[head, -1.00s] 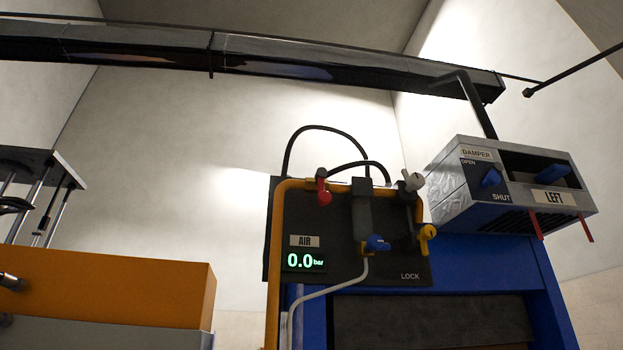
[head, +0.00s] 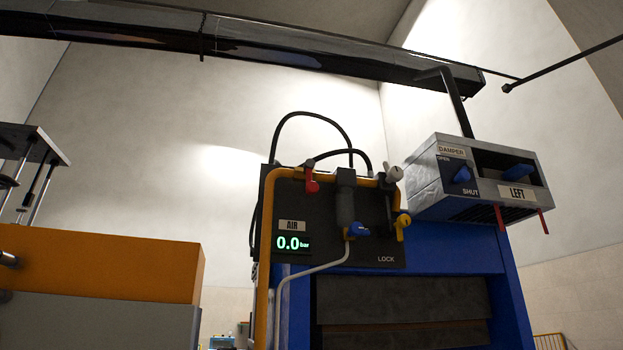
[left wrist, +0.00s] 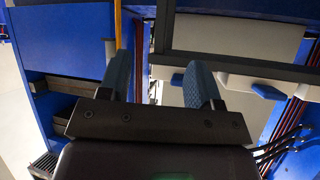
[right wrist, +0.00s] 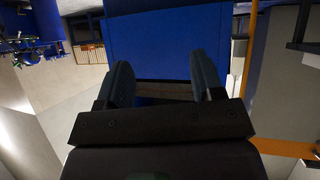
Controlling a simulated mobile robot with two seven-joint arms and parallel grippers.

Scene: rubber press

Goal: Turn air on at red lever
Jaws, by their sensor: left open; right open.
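The red lever (head: 311,184) sits at the top of the dark air panel (head: 290,215), on the yellow pipe. A green readout (head: 292,243) below the AIR label shows 0.0 bar. A blue valve handle (head: 356,230), a yellow handle (head: 402,222) and a white-grey knob (head: 393,173) sit to the right of the red lever. Neither gripper shows in the head view. My left gripper (left wrist: 160,80) is open and empty in the left wrist view, in front of blue machine parts. My right gripper (right wrist: 165,75) is open and empty in the right wrist view, facing a blue panel.
A grey damper box (head: 475,180) marked LEFT hangs to the right of the panel. A long black duct (head: 260,55) crosses above. An orange machine body (head: 110,265) stands at the left. Thin black hoses (head: 315,115) loop over the panel.

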